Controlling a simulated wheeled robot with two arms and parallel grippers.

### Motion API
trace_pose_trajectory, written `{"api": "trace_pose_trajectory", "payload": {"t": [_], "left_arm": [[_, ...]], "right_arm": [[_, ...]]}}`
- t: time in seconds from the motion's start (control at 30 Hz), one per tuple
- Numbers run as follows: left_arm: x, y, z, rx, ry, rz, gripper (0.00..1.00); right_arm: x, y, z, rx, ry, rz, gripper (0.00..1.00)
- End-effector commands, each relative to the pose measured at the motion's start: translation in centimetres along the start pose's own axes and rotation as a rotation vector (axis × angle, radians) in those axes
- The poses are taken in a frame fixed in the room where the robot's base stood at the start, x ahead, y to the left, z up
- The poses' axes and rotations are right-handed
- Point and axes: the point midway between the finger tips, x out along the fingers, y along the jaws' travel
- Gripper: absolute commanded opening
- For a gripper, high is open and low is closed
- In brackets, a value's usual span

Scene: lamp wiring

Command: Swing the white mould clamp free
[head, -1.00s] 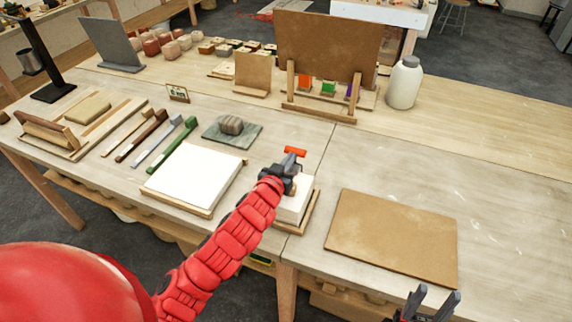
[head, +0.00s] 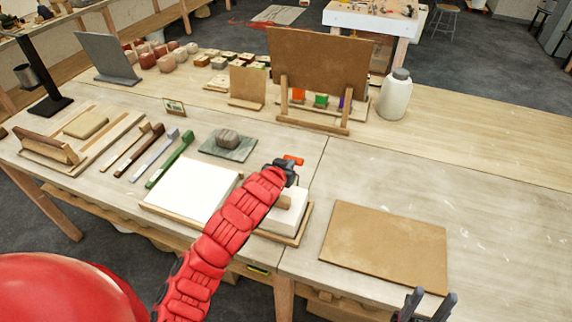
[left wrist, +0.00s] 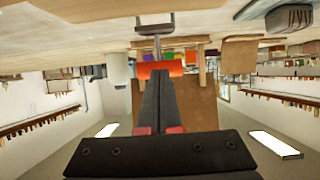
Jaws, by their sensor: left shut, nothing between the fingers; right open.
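The white mould (head: 290,218) sits on a wooden base at the front edge of the bench. Its clamp shows as an orange-red handle (head: 293,160) behind the mould; my left arm hides most of the clamp. My left gripper (head: 287,168) is shut and empty, just in front of the handle. In the left wrist view, seen upside down, the shut fingers (left wrist: 155,82) point at the orange handle (left wrist: 160,69), which hangs on a grey metal bar (left wrist: 155,42). I cannot tell whether they touch it. My right gripper (head: 428,302) is open and empty at the bottom edge.
A white slab (head: 192,190) lies left of the mould, with a grey stone (head: 228,138) on a slate behind it. A brown board (head: 385,245) lies to the right. An upright brown panel (head: 318,65) and a white jar (head: 395,97) stand behind. The bench right of the handle is clear.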

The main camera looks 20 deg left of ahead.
Motion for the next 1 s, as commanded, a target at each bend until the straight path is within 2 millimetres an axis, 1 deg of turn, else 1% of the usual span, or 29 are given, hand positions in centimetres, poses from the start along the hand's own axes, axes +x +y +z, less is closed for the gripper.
{"api": "trace_pose_trajectory", "payload": {"t": [0.03,0.17,0.2,0.47,0.5,0.8,1.0], "left_arm": [[0.5,0.1,-1.1,-0.004,-0.036,0.002,0.0],[2.2,0.1,-1.1,-0.005,-0.154,0.002,0.0],[2.6,0.2,-1.4,-0.003,-0.182,0.003,0.0],[5.4,0.2,-1.6,-0.003,-0.383,0.004,0.0],[5.8,0.2,-1.3,-0.003,-0.401,0.004,0.0],[8.1,0.0,-1.3,0.0,-0.397,0.0,0.0],[8.8,0.0,-1.5,0.001,-0.394,-0.001,0.0]], "right_arm": [[0.4,0.0,-0.1,0.0,0.0,0.0,0.5],[-0.2,0.0,0.0,0.0,0.0,0.0,0.5],[-0.6,0.0,0.1,0.0,0.0,0.0,0.5],[-3.3,-0.2,0.6,0.0,0.0,0.0,0.5],[-3.7,-0.2,0.6,0.0,0.0,0.0,0.5],[-6.2,-0.3,1.1,0.0,0.0,0.0,0.5],[-6.9,-0.3,1.2,0.0,0.0,0.0,0.5]]}}
